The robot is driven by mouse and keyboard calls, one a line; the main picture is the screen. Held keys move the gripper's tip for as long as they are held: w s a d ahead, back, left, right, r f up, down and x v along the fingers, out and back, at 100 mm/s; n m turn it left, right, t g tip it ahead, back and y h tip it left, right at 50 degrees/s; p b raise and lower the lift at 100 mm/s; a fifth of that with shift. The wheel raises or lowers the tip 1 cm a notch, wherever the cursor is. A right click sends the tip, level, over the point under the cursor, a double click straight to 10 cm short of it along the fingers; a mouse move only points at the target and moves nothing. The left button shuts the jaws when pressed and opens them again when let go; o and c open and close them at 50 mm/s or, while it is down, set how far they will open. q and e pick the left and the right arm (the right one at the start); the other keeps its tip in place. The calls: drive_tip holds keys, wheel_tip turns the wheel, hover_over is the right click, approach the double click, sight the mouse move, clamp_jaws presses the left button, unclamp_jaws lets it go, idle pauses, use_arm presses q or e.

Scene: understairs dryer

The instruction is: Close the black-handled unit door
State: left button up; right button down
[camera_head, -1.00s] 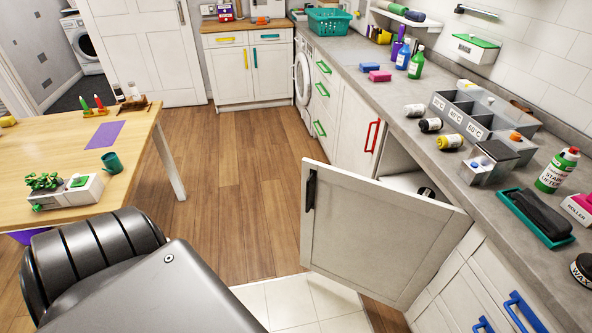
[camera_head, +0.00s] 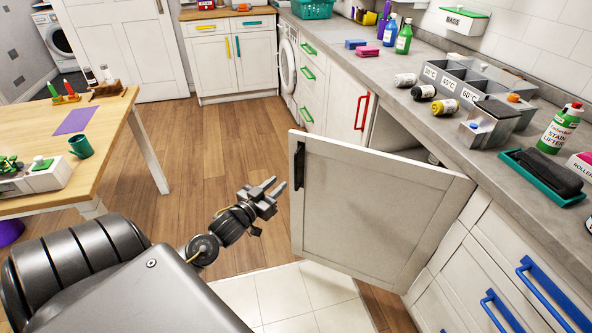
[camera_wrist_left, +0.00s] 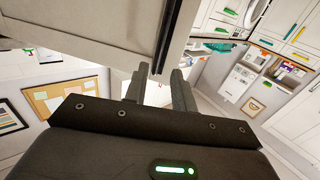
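The white unit door (camera_head: 370,215) stands swung open from the counter, in the middle right of the head view. Its black handle (camera_head: 299,166) is on the door's left edge. My left gripper (camera_head: 271,187) is just left of that edge, below the handle's level, with its fingers apart and nothing between them. In the left wrist view the two fingers (camera_wrist_left: 160,88) are spread beside a pale panel edge with a dark strip (camera_wrist_left: 173,25), likely the door. I cannot tell whether they touch it. My right gripper is not in view.
A grey worktop (camera_head: 455,130) with bottles and trays runs along the right. A red-handled door (camera_head: 348,105) is beyond the open one, and blue-handled drawers (camera_head: 510,270) are nearer. A wooden table (camera_head: 115,110) stands left. The wooden floor between is clear.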

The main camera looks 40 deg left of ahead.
use_arm(q)
drive_tip(key=w, duration=1)
drive_tip(key=shift+w+a, duration=0.3)
drive_tip(key=shift+c, duration=0.5)
clamp_jaws()
